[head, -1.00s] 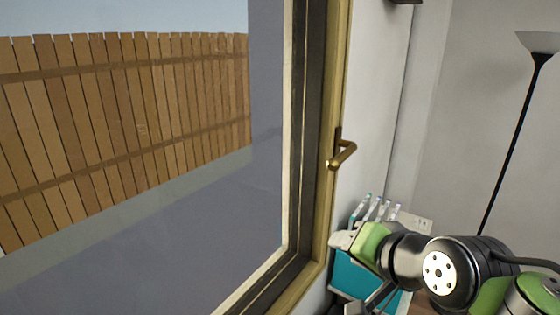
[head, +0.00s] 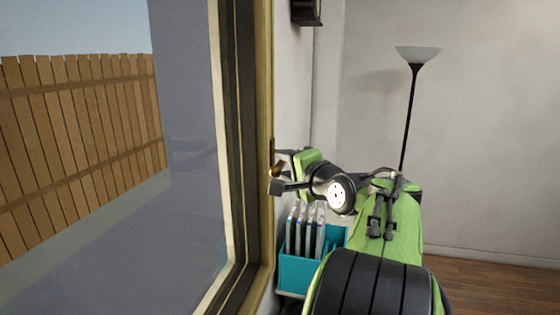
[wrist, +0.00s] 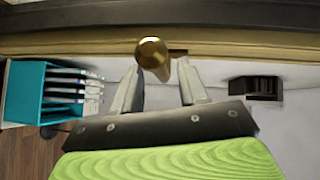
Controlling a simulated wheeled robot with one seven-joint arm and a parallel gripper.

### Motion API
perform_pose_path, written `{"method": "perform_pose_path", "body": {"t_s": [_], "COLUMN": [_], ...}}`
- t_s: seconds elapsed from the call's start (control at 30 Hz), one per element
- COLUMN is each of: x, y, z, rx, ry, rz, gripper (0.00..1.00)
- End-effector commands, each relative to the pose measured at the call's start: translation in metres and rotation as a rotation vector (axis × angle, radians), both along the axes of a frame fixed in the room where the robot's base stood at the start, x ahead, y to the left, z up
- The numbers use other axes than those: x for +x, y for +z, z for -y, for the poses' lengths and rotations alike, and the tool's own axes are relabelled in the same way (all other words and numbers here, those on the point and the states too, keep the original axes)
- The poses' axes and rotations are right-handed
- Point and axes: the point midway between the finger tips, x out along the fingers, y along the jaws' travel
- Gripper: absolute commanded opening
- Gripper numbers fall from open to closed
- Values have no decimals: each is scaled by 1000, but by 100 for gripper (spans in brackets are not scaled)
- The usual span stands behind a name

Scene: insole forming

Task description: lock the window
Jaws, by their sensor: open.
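The window (head: 190,130) stands at the left with a tan and dark frame (head: 262,90). Its brass handle (head: 277,171) is on the frame's right side, mostly covered by my gripper (head: 281,171) in the head view. In the wrist view the handle's rounded brass end (wrist: 152,56) points toward the camera. It lies between the two open fingers of my gripper (wrist: 159,66), nearer the left finger. The fingers are spread apart on either side of it, and I see no clear grip on it.
A teal holder (head: 300,272) with several upright slim items stands below my gripper, close to the wall. A dark box (head: 307,12) is on the wall above. A black floor lamp (head: 408,110) stands at the back right. Wooden floor (head: 490,268) is open at right.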

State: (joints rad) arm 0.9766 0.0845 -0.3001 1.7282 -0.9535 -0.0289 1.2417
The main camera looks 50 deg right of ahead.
Motion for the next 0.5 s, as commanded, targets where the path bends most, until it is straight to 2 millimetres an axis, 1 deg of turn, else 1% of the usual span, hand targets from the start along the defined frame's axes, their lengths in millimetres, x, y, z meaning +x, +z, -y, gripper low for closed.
{"method": "perform_pose_path", "body": {"t_s": [0.03,0.1,0.2,0.43,0.47,0.5], "x": [9,18,24,26,26,26], "y": [0,-1,-2,-3,-3,-3], "z": [2,5,8,8,8,8], "rx": [2,1,0,0,0,0], "ry": [4,3,0,0,0,0], "rz": [-1,-1,0,0,0,0], "gripper": [43,43,43,43,41,35]}}
